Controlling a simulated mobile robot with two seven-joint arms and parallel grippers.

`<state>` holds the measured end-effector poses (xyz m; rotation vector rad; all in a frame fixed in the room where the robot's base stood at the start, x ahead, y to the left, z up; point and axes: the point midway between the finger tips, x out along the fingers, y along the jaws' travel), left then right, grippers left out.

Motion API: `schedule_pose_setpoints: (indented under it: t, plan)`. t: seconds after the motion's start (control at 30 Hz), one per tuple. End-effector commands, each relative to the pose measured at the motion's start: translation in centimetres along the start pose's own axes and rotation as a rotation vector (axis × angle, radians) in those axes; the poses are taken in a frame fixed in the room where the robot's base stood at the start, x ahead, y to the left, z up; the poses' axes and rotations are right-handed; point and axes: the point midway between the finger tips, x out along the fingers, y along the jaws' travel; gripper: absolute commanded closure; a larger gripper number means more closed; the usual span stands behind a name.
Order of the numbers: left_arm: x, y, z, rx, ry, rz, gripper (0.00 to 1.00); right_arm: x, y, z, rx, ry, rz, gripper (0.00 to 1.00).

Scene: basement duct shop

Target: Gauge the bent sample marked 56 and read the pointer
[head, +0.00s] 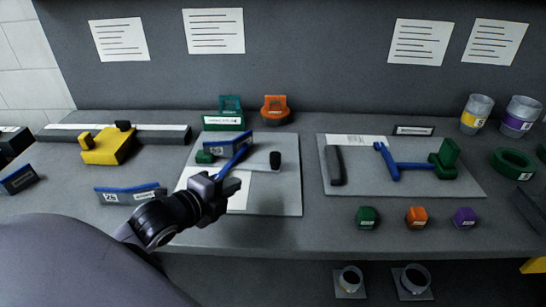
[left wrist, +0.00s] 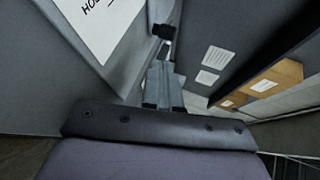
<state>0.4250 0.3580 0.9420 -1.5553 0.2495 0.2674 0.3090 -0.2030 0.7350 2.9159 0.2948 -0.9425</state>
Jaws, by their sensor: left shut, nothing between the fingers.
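My left gripper (head: 232,187) is shut and empty, low over the front of the left grey board (head: 285,205). On this board a dark bent sample with a blue top edge (head: 230,147) stands behind a grey bar with a green block (head: 205,157) and a black peg (head: 275,160). A blue pointer (head: 237,158) slants down toward my gripper, which hides its lower end. The sample's label is too small to read surely. Another bent sample (head: 130,194), whose label looks like 25, lies left of the board. A third (head: 18,179) lies at far left. My right gripper is out of view.
A second board (head: 460,185) at right holds a dark bar (head: 334,165), a blue link (head: 387,162) and a green block (head: 444,158). Several coloured blocks sit along the front edge. A yellow block (head: 107,147) stands at back left. Cups (head: 476,113) stand at back right.

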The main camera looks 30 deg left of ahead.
Motion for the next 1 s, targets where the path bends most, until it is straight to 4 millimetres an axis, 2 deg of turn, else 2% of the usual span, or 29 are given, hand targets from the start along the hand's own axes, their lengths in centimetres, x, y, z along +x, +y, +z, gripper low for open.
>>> schedule_pose_setpoints:
  t: [0.27,0.8,1.0]
  plan:
    - [2.5,-0.1,0.0,-0.004,0.000,-0.002,1.00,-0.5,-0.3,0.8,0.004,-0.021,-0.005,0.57]
    - [10.4,-0.2,0.0,-0.004,0.000,-0.002,1.00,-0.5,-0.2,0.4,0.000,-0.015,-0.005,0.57]
    - [12.5,-0.9,-0.1,-0.003,0.001,-0.001,1.00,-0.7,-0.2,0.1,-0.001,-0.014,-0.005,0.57]
